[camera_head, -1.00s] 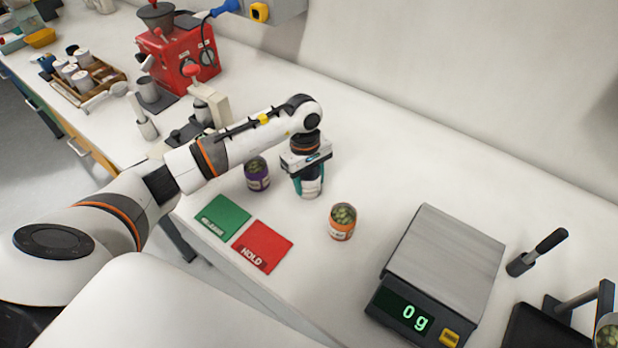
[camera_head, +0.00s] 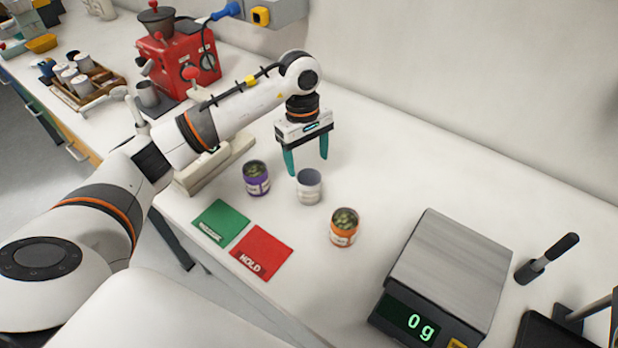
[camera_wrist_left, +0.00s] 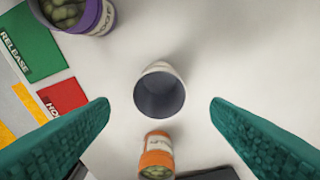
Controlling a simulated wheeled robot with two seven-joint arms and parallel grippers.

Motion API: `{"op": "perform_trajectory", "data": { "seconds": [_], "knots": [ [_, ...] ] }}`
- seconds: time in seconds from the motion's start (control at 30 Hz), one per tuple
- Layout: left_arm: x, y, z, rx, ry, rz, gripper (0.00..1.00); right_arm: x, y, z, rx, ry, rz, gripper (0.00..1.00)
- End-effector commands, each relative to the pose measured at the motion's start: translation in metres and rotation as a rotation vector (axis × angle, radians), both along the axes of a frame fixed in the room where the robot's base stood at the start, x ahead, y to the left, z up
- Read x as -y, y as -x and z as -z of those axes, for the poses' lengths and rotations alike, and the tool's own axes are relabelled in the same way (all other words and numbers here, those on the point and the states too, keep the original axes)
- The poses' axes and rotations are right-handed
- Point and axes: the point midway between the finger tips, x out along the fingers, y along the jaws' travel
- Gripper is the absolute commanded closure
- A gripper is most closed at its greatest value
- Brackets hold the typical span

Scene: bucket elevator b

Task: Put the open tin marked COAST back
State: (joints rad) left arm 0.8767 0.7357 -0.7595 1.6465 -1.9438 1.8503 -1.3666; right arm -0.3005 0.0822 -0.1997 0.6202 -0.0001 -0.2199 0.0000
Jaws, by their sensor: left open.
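A pale, empty-looking open tin (camera_head: 309,188) stands upright on the white counter; the left wrist view shows its dark open mouth (camera_wrist_left: 160,98). A purple-banded tin (camera_head: 257,180) with green contents stands to its left, and an orange tin (camera_head: 344,228) with green contents to its lower right. I cannot read COAST on any of them. My left gripper (camera_head: 307,162) is open and empty above and behind the pale tin, apart from it. My right gripper is not in view.
A green RELEASE card (camera_head: 221,221) and a red HOLD card (camera_head: 262,252) lie at the front edge. A scale (camera_head: 450,262) reading 0 g stands at the right. A red grinder (camera_head: 178,55) and a wooden rack (camera_head: 93,82) are at the back left. The counter behind the tins is clear.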

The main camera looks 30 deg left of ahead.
Motion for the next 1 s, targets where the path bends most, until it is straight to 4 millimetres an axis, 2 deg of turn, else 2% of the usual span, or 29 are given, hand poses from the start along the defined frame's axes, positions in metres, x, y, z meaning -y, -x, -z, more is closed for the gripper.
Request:
{"op": "perform_trajectory", "data": {
  "seconds": [0.1, 0.3, 1.0],
  "knots": [
    [-0.002, -0.002, -0.019, 0.005, 0.000, 0.002, 0.28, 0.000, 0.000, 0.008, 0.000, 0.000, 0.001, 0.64],
    [-0.004, -0.002, -0.035, 0.000, 0.000, 0.001, 0.28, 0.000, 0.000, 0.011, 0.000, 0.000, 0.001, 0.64],
    [-0.004, -0.002, -0.036, -0.001, 0.001, 0.001, 0.28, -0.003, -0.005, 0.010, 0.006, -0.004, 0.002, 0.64]
  ]
}}
